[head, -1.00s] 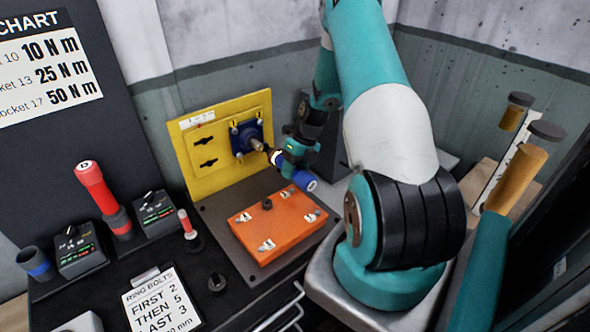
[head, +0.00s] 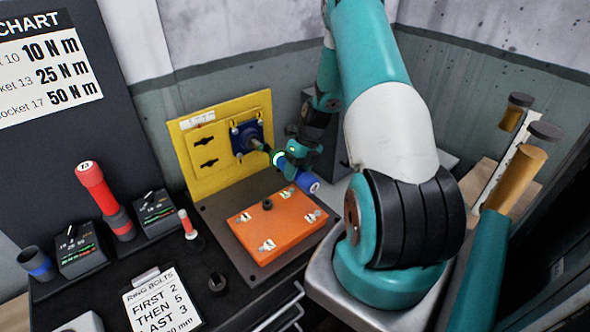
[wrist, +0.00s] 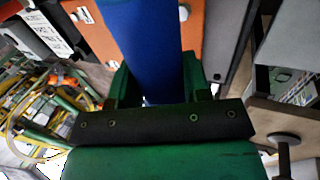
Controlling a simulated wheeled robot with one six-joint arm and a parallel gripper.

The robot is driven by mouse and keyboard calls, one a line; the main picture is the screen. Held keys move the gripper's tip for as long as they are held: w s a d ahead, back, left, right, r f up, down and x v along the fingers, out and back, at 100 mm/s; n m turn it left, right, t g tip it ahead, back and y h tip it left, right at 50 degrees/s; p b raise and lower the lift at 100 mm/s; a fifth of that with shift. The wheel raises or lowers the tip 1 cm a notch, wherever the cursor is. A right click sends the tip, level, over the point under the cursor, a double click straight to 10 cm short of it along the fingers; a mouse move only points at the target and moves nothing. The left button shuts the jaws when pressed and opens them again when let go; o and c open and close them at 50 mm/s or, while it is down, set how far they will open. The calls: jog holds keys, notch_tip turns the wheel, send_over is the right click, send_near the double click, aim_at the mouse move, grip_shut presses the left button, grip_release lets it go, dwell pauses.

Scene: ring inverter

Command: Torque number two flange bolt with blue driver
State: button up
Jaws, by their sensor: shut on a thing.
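My gripper (head: 292,160) is shut on the blue driver (head: 308,183). In the wrist view the driver's blue body (wrist: 143,45) runs up from between the green jaws (wrist: 158,92). In the head view the driver tilts, its blue butt end toward the lower right. Its front end, with a small green-lit band, points at the dark blue flange (head: 243,132) on the yellow panel (head: 190,150). The flange has pale bolts at its corners and a central shaft. The driver's tip overlaps the shaft, and I cannot tell which bolt, if any, it touches.
An orange box (head: 275,228) with latches lies below the panel. A red driver (head: 92,190) stands beside two dial boxes (head: 80,248). An order card reading FIRST 2, THEN 5, LAST 3 (head: 162,300) lies in front. A torque chart (head: 45,60) hangs at the left.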

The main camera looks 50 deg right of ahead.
aim_at(306, 179)
jog(key=shift+s+a+p, duration=0.25)
jog(key=shift+s, duration=0.7)
jog(key=shift+s+a+p, duration=0.25)
jog(key=shift+s, duration=0.7)
